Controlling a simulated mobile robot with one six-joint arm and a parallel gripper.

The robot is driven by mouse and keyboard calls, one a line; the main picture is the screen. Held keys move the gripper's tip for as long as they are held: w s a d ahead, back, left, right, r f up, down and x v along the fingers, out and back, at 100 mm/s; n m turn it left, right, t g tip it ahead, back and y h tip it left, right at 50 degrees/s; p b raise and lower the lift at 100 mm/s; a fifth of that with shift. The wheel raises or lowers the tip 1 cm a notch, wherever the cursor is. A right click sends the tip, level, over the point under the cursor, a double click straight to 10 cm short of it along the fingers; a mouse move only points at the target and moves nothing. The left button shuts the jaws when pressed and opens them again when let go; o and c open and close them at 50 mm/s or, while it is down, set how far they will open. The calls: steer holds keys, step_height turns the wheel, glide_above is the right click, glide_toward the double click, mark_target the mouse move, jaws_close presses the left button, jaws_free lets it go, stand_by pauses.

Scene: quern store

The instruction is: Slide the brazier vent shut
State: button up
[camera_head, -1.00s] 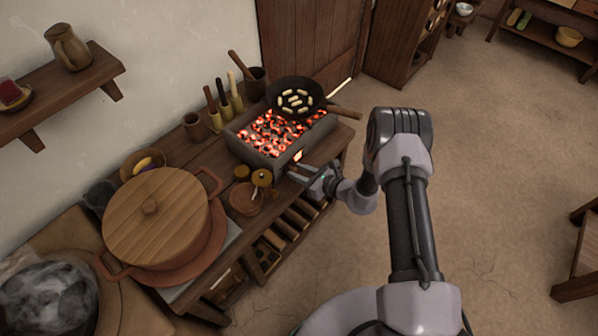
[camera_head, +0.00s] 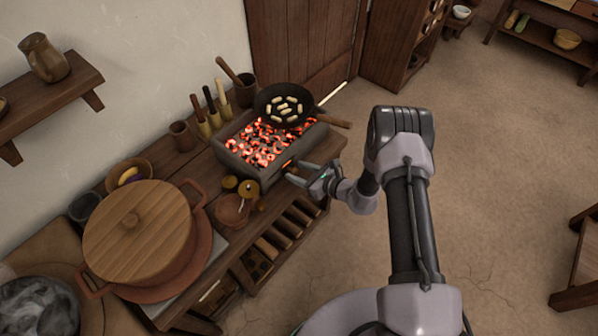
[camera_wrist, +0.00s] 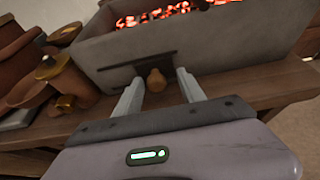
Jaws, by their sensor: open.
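The grey brazier (camera_head: 247,163) stands on the wooden bench, full of glowing coals. It also shows in the wrist view (camera_wrist: 210,50). The vent on its front wall is a dark plate in rails (camera_wrist: 138,66) with a small wooden knob (camera_wrist: 156,80). My gripper (camera_wrist: 161,84) is open, one finger on each side of the knob, which shows gaps to both fingers. In the head view my gripper (camera_head: 300,173) is at the brazier's front wall. A small orange glow shows there near the fingers. The wrist view shows no glow at the vent; how far it is open I cannot tell.
A pan (camera_head: 287,104) sits on the brazier, its handle pointing right. Small jars and a bowl (camera_head: 232,210) stand left of my gripper, near the bench edge. A large lidded pot (camera_head: 137,230) is farther left.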

steer(key=p+v, duration=0.5)
steer(key=v, duration=1.2)
steer(key=shift+r, duration=0.15)
steer(key=shift+s+d, duration=0.1)
steer(key=shift+s, duration=0.05)
